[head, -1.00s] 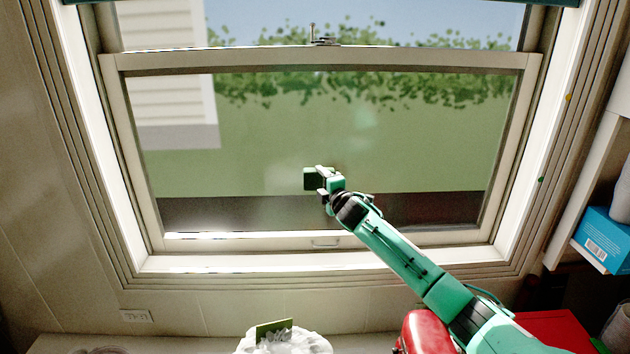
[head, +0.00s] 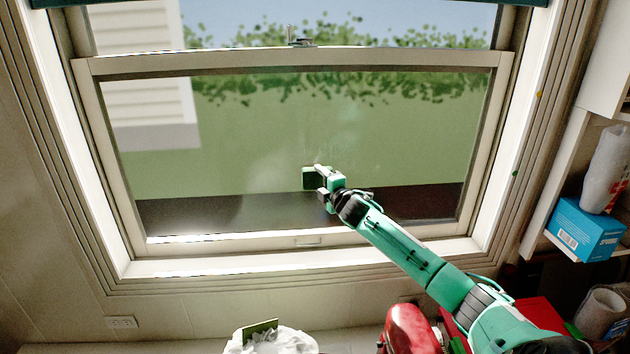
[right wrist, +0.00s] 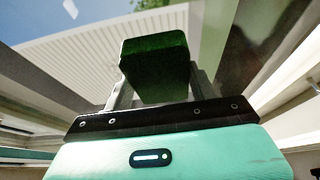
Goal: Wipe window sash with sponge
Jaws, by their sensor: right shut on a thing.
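The window sash (head: 88,100) is a pale frame around a large glass pane (head: 240,130), facing me across the middle of the head view. Faint cloudy smears show on the glass near its middle. My right gripper (head: 318,182) is in front of the lower middle of the pane, shut on a dark green sponge (head: 308,178). In the right wrist view the sponge (right wrist: 155,65) sits between the two fingers (right wrist: 155,90). I cannot tell whether the sponge touches the glass. My left gripper is not in view.
A red rounded object (head: 408,330) stands below my right arm. A white bag with a green item (head: 262,338) is at the bottom. A blue box (head: 585,230) and pale cups (head: 606,168) stand on a shelf at right. A latch (head: 300,40) tops the sash.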

